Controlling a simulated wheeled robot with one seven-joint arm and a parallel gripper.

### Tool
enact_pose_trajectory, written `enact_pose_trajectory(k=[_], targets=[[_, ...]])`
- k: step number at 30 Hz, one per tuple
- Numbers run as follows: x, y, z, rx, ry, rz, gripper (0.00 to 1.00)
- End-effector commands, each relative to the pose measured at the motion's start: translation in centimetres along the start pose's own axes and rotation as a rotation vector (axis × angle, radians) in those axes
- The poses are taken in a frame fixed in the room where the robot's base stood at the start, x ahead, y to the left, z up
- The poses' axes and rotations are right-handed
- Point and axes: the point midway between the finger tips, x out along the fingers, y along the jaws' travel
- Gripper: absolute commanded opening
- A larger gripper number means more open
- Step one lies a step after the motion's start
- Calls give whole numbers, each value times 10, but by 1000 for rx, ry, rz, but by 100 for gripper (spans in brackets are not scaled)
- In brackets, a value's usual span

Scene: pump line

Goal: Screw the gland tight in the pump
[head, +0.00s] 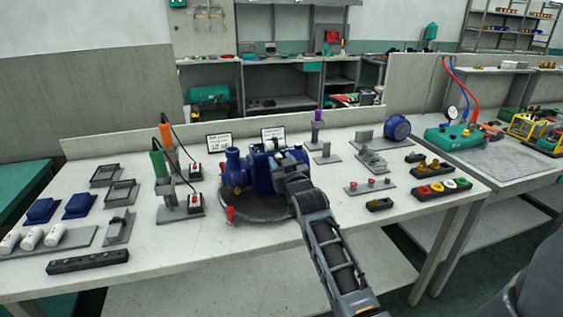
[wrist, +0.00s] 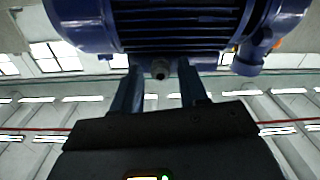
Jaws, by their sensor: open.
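The blue pump (head: 236,172) stands on a round dark base on the workbench in the head view. Its blue ribbed body fills the top of the wrist view (wrist: 180,18). I cannot tell how deep the fitting sits. In the head view my arm hides the gripper and the fitting.
Left of the pump are screwdrivers with orange (head: 166,133) and green (head: 159,163) handles in upright stands. White cylinders (head: 31,238) and blue blocks (head: 43,210) lie farther left. A rack with red-topped parts (head: 371,185) and a small black box (head: 379,204) are to the right.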

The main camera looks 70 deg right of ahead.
Motion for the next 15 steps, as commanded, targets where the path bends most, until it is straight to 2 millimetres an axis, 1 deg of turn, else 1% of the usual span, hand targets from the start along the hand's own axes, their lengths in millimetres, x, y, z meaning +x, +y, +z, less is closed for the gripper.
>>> enact_pose_trajectory(k=[2, 6, 9, 15], targets=[[0, 0, -2, -39, -1, 0, 43], [0, 1, -3, -188, -2, 0, 43], [0, 1, -2, -268, -1, 0, 43], [0, 0, 0, -297, 1, 0, 43]])
